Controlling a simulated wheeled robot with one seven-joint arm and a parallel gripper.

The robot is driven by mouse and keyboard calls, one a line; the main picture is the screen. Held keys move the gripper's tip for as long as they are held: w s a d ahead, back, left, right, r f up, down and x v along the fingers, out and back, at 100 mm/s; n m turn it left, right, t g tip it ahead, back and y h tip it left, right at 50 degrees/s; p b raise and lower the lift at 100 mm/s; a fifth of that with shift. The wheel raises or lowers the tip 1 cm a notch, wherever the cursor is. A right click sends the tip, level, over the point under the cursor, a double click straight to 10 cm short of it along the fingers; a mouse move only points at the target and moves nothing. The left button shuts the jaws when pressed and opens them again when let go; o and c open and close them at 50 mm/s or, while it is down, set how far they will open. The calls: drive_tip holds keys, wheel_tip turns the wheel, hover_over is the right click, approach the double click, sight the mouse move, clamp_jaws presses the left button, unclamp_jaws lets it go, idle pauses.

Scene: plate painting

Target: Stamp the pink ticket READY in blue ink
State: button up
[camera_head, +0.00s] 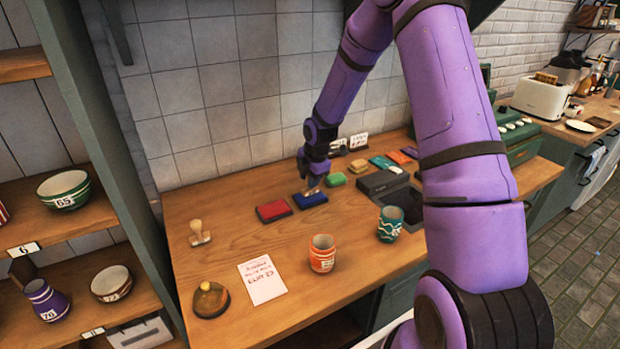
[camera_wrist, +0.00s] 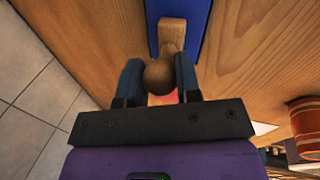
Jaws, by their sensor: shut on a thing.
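The pink ticket (camera_head: 262,280) lies flat on the wooden counter, with dark print on it. My gripper (camera_head: 313,182) is at the blue ink pad (camera_head: 311,201) near the back of the counter. In the wrist view my gripper (camera_wrist: 160,82) is shut on a wooden-handled stamp (camera_wrist: 172,35), its round knob between the fingers. The stamp's foot is over the blue pad (camera_wrist: 202,22); I cannot tell whether it touches. The red ink pad (camera_head: 273,211) lies left of the blue one. Another wooden-handled stamp (camera_head: 199,234) stands at the left.
An orange cup (camera_head: 322,254) stands right of the ticket, a teal cup (camera_head: 389,225) farther right. Counter between pads and ticket is clear.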

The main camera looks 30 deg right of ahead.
drive_tip(key=shift+f, duration=0.55)
idle(1.4)
drive_tip(key=shift+r, duration=3.55)
